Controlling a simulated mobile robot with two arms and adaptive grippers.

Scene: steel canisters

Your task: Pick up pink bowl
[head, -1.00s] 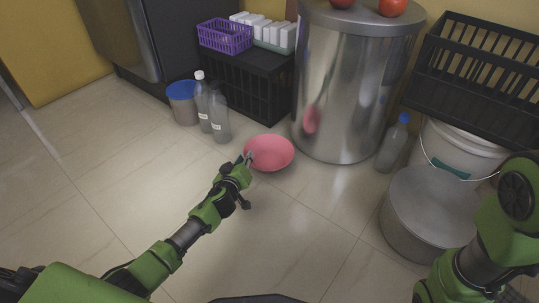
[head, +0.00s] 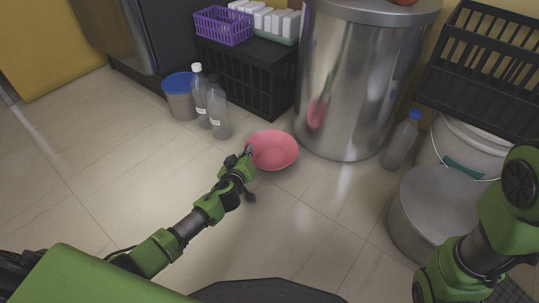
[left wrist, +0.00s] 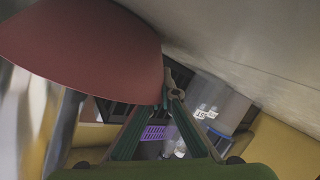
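The pink bowl (head: 276,150) is right of the bottles and in front of the large steel canister in the head view. My left gripper (head: 248,153) is at its near left rim. In the left wrist view the bowl (left wrist: 85,40) fills the upper left, and the fingertips of my left gripper (left wrist: 170,92) come together at its edge, with one finger partly hidden by the bowl. The gripper looks shut on the rim. I cannot tell whether the bowl is clear of the floor. My right arm is at the right, its gripper out of view.
A large steel canister (head: 365,85) stands just behind the bowl. Clear bottles (head: 218,111) and a blue-lidded container (head: 180,98) stand to the left. A lower steel canister (head: 435,210) and another bottle (head: 401,143) are to the right. The floor in front is free.

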